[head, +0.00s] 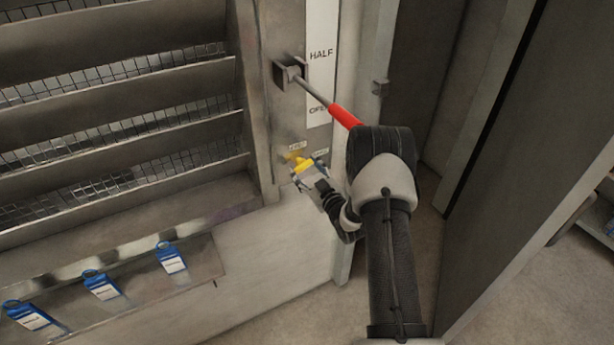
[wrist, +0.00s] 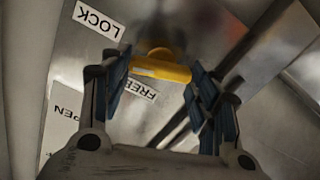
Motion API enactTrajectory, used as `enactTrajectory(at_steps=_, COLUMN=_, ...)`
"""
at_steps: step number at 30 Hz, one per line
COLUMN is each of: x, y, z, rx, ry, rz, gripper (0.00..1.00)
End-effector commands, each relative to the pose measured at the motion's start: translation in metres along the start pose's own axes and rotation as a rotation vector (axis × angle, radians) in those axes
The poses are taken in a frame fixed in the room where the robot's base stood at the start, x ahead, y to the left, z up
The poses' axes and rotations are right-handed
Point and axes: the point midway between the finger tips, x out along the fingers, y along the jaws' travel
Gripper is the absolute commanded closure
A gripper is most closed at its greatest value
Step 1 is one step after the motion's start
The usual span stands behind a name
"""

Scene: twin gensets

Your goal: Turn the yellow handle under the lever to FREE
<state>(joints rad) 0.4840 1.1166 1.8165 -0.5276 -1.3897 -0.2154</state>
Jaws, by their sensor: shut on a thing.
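The yellow handle (head: 303,165) sits low on the grey post, beneath the lever. In the wrist view the yellow handle (wrist: 162,70) is a short bar that spans the space between my fingers. My gripper (head: 308,169) is shut on it; in the wrist view the gripper (wrist: 160,82) has one blue-padded finger at each end of the bar. A LOCK label (wrist: 98,20) and a FREE label (wrist: 138,88) are beside the handle; FREE is partly covered. The lever (head: 313,92) has a red grip (head: 343,116) and points down and right from its bracket (head: 290,72).
A white strip (head: 321,30) reads HALF and, partly hidden by the lever, OPEN. Louvred slats (head: 110,120) fill the left. Three blue tags, one here (head: 171,257), hang at lower left. A large grey panel (head: 530,130) stands close to my arm's right.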

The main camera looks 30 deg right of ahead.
Motion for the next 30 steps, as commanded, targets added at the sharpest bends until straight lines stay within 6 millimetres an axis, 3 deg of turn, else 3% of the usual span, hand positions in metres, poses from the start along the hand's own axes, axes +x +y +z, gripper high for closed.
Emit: enactTrajectory(at_steps=30, x=0.0001, y=-0.0034, z=0.0020, rx=-0.954, ry=0.000, rz=0.000, gripper=0.67)
